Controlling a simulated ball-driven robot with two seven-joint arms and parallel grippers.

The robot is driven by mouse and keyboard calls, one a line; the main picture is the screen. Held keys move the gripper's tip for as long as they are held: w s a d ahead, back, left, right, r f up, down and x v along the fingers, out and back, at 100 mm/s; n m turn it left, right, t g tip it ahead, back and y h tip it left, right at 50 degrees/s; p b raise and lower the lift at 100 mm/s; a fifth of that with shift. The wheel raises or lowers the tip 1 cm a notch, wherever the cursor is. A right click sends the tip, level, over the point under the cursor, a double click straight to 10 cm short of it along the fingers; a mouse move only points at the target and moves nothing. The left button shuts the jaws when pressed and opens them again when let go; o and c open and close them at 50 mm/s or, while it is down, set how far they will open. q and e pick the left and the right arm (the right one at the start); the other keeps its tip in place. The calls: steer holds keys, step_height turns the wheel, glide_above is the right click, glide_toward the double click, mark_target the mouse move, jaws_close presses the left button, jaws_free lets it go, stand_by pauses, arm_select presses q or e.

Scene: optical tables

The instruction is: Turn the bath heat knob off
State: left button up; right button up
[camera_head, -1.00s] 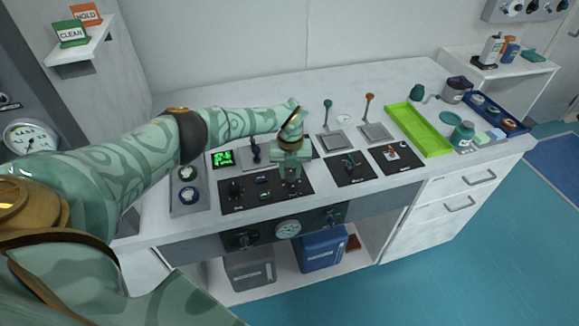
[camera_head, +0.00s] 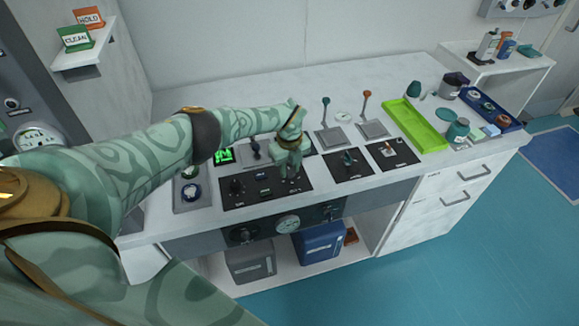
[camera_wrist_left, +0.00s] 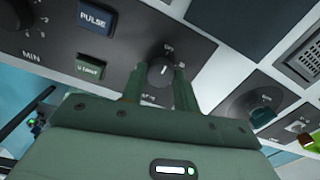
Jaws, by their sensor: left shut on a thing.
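My left gripper (camera_head: 291,174) reaches down onto the right part of a black control panel (camera_head: 265,197) on the bench. In the left wrist view its two fingers (camera_wrist_left: 160,88) stand on either side of a round black knob (camera_wrist_left: 163,71) with a pale pointer line, and they are shut on it. The pointer stands near upright in that view, tilted slightly. Small markings surround the knob, too blurred to read surely, so I cannot confirm its name. In the head view the gripper hides this knob. My right gripper is not in view.
A PULSE button (camera_wrist_left: 95,17) and another dark button (camera_wrist_left: 90,68) lie beside the knob. Another panel (camera_head: 346,164) stands to the right, with two levers (camera_head: 325,101) (camera_head: 366,96) behind. A lime tray (camera_head: 412,126) lies farther right.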

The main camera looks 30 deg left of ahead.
mark_target(290, 170)
arm_select(q)
steer(key=shift+w+r, duration=0.1)
steer(key=o, duration=1)
step_height(290, 170, up, 7)
steer(key=p, duration=0.3)
step_height(290, 170, up, 9)
steer(key=shift+r+p, duration=0.1)
steer(key=shift+p, duration=0.7)
